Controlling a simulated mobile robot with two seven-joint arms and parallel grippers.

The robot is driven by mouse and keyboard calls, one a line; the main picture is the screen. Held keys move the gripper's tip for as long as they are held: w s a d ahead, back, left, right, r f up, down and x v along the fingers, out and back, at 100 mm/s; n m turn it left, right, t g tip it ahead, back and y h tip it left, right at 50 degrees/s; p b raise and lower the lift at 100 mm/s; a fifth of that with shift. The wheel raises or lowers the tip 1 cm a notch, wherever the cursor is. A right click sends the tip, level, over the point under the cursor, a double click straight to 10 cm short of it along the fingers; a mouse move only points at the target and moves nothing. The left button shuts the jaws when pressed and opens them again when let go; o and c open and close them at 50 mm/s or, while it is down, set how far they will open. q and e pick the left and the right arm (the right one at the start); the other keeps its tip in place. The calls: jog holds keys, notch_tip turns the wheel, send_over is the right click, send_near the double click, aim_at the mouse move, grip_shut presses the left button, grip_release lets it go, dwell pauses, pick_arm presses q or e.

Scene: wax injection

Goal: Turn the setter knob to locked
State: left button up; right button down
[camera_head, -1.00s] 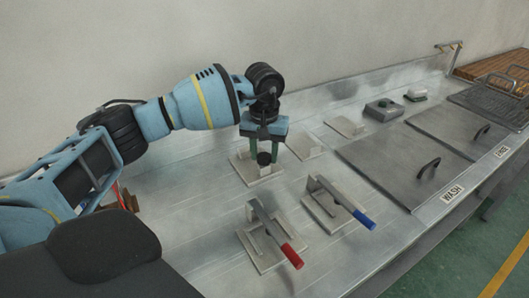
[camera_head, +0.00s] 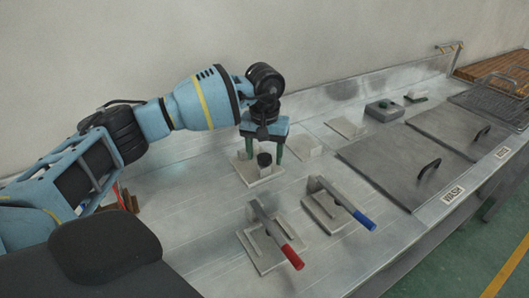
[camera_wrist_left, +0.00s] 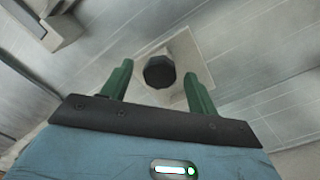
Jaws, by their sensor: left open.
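The setter knob (camera_head: 264,160) is a dark, round knob with flat facets, standing on a small pale square plate (camera_head: 262,178) on the metal bench. It also shows in the left wrist view (camera_wrist_left: 159,72). My left gripper (camera_head: 265,154) points down over the plate with its green fingers spread, one on each side of the knob. In the wrist view the open fingers (camera_wrist_left: 158,76) show clear gaps to the knob. I see no mark that tells the knob's setting. My right gripper is not in view.
Two clamps with a red handle (camera_head: 291,257) and a blue handle (camera_head: 364,220) stand nearer the front. Flat pale plates (camera_head: 345,127) lie behind. Grey tank lids (camera_head: 390,168) fill the right. A wall runs along the back.

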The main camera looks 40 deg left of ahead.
aim_at(264, 157)
pick_arm(q)
notch_tip(264, 157, up, 8)
jog(key=shift+f, duration=0.15)
dwell(0.3)
jog(key=shift+s+f, duration=0.1)
dwell(0.4)
